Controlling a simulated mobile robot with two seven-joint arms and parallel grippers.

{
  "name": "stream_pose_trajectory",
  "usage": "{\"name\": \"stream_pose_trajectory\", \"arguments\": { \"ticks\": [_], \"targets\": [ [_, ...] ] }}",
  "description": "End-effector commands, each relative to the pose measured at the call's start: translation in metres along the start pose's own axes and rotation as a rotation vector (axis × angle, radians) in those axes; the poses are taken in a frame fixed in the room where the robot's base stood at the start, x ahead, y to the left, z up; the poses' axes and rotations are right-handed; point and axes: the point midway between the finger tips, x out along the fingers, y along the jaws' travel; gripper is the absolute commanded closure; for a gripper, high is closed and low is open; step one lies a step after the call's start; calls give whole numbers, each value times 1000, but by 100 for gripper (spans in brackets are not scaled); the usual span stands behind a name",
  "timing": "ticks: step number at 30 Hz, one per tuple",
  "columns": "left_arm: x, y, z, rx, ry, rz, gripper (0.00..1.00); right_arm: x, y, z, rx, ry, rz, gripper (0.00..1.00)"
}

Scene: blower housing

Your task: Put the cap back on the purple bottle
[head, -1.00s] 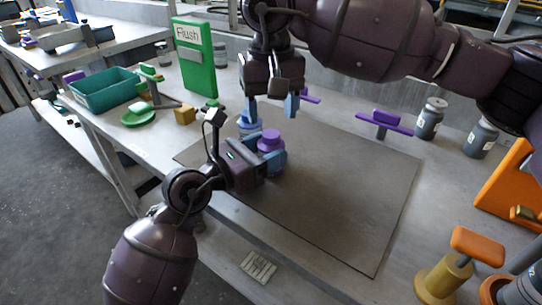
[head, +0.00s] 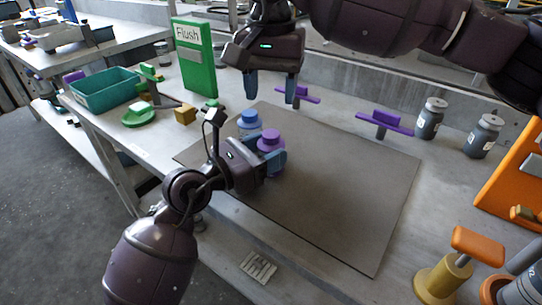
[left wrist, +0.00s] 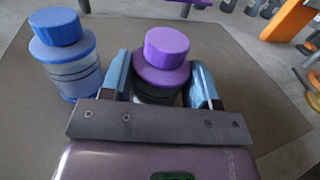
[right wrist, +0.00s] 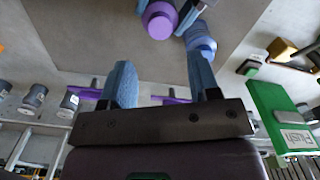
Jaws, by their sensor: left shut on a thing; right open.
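The purple bottle (left wrist: 158,94) stands upright at the mat's left side, with a wide purple shoulder and a dark, clear-looking body. A purple cap (head: 270,136) sits on top of it; I cannot tell how tightly. My left gripper (head: 269,160) is shut around the bottle's body, one finger on each side in the left wrist view (left wrist: 162,78). My right gripper (head: 270,92) is open and empty, raised above and behind the bottles. In the right wrist view, the purple cap (right wrist: 159,20) is beyond its fingers.
A blue bottle with a blue cap (head: 249,117) stands close behind the purple one. A green Flush box (head: 194,60), purple stands (head: 384,122) and grey jars (head: 430,118) are around the mat (head: 340,190). The mat's middle and right are clear.

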Motion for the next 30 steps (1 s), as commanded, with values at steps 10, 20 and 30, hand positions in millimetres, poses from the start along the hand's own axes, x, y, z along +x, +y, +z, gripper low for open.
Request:
{"name": "stream_pose_trajectory", "arguments": {
  "ticks": [10, 20, 30],
  "targets": [
    [0, 0, 0, 0, 0, 0, 100, 18, 0, 0, -1, -2, 1, 44],
    [0, 0, 0, 0, 0, 0, 100, 63, 0, 0, -2, -1, 2, 44],
    [0, 0, 0, 0, 0, 0, 100, 80, 0, 0, -3, 0, 0, 44]
  ]
}}
